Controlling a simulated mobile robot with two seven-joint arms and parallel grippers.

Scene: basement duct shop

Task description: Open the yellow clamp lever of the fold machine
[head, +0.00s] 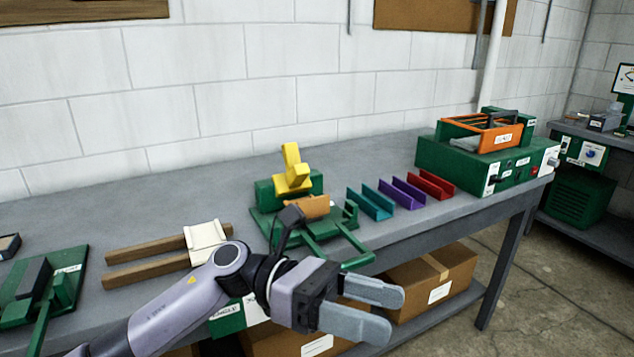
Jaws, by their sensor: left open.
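The fold machine (263,192) is a green device on the grey bench, near the middle of the head view. Its yellow clamp lever (292,170) stands up at the back of it, leaning slightly, above an orange-brown piece (309,207). My left gripper (373,309) is in front of the machine, past the bench's front edge, with its two grey fingers apart and nothing between them. It points to the right, away from the lever and not touching it. My left wrist covers part of the machine's front. My right gripper is not in view.
Teal (370,203), purple (402,192) and red (432,184) channels lie right of the machine. A green box machine (470,170) stands farther right. Wooden bars with a cream block (205,236) lie left. Cardboard boxes (432,283) sit on the shelf below.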

